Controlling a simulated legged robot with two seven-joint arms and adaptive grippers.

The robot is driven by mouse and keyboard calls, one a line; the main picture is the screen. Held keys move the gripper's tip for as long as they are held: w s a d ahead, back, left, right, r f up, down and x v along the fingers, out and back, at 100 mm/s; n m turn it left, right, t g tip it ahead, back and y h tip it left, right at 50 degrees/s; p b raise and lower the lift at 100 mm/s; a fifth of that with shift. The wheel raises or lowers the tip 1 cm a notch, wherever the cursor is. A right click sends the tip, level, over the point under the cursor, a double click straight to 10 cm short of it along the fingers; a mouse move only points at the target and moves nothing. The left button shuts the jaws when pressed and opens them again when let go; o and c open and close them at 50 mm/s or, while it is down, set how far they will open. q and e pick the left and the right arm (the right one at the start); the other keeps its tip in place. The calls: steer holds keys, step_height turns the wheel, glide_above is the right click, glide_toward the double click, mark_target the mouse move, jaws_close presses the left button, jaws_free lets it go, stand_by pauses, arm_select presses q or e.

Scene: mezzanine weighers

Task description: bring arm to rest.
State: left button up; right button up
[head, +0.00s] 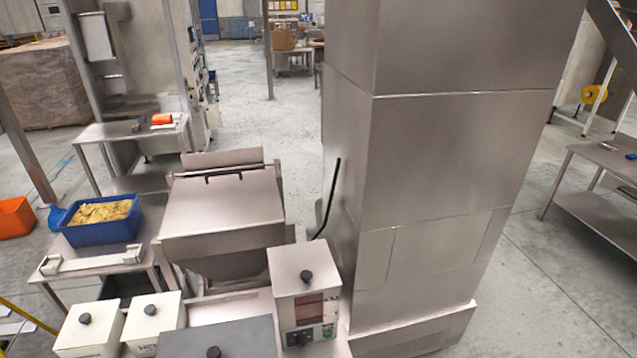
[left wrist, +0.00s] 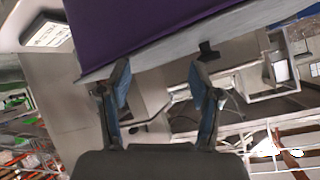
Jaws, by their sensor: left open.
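My left gripper (left wrist: 159,72) shows in the left wrist view, its two blue-grey fingers spread wide apart. No object is held between them. A large purple surface with a pale grey edge (left wrist: 180,30) fills the top of that view beyond the fingertips; whether the fingers touch it I cannot tell. Neither of my arms shows in the head view. My right gripper is in neither view.
In the head view a tall steel column (head: 450,160) stands close at centre right. A steel hopper (head: 225,205), a blue tub of yellowish material (head: 105,232) and several white lidded boxes (head: 155,318) stand left of it. Open floor (head: 540,270) lies right.

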arm_select(q)
steer(key=s+d+f+n+g+h, duration=0.1)
steer(key=s+f+g, duration=0.3)
steer(key=s, duration=0.4)
steer(key=s+f+n+g, duration=0.1)
steer(key=s+f+g, duration=0.2)
steer(key=s+f, duration=0.35)
steer(key=s+f+g+b, duration=0.2)
steer(key=s+f, duration=0.1)
steer(key=f, duration=2.3)
steer(key=s+a+f+g+b, duration=0.1)
steer(key=s+a+f, duration=0.1)
steer(key=s+f, duration=1.5)
steer(key=shift+s+a+f, duration=0.2)
steer(key=shift+s+a, duration=0.2)
steer(key=shift+s, duration=0.05)
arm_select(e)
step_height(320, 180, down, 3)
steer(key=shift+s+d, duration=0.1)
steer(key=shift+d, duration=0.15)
